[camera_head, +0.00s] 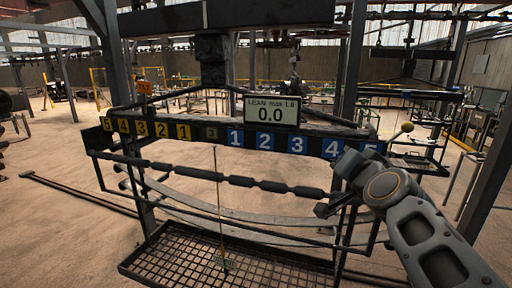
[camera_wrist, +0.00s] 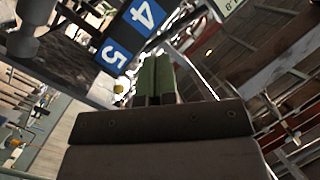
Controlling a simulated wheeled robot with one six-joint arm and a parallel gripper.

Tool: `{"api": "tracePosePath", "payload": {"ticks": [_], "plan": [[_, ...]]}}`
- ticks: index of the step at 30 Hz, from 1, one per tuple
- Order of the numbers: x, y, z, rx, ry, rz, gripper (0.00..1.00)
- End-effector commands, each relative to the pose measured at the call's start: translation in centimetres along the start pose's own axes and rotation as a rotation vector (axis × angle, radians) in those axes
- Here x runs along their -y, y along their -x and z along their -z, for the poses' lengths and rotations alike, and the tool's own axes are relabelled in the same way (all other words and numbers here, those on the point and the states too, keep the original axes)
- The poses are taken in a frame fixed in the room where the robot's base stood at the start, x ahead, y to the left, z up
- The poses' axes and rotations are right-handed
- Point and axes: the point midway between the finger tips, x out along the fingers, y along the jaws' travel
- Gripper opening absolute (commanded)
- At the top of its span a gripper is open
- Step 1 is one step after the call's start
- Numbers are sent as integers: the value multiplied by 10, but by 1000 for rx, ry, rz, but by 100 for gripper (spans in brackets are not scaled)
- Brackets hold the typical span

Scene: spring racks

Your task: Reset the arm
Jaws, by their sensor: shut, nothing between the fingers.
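My gripper (camera_wrist: 155,85) shows in the wrist view with its two greenish fingers together and nothing between them. In the head view my arm reaches up from the bottom right to the right end of the rack, and the fingers are hard to make out there. The rack carries a numbered rail (camera_head: 211,133) with yellow plates on the left and blue plates on the right. The blue plates 4 and 5 (camera_wrist: 115,55) also show, tilted, in the wrist view. My wrist overlaps the right end of the rail in the head view; I cannot tell whether it touches.
A display (camera_head: 271,111) above the rail reads 0.0. A dark segmented bar (camera_head: 240,181) hangs below the rail, with a thin yellow rod (camera_head: 220,215) near its middle. A mesh tray (camera_head: 190,260) lies below. Dark posts stand around the rack; the floor at left is mostly open.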

Motion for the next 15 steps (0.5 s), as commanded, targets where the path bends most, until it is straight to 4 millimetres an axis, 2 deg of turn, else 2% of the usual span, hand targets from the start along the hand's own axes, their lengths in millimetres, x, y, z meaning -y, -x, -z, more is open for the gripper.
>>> {"api": "tracePosePath", "payload": {"ticks": [1,3,6,9,12,15], "plan": [[-14,1,-39,132,61,-24,0],[-35,9,-88,314,146,-71,0],[-68,29,-146,542,256,-150,0],[-101,53,-190,728,354,-233,0],[-128,76,-220,864,440,-303,0],[-149,92,-240,949,517,-348,0]]}}
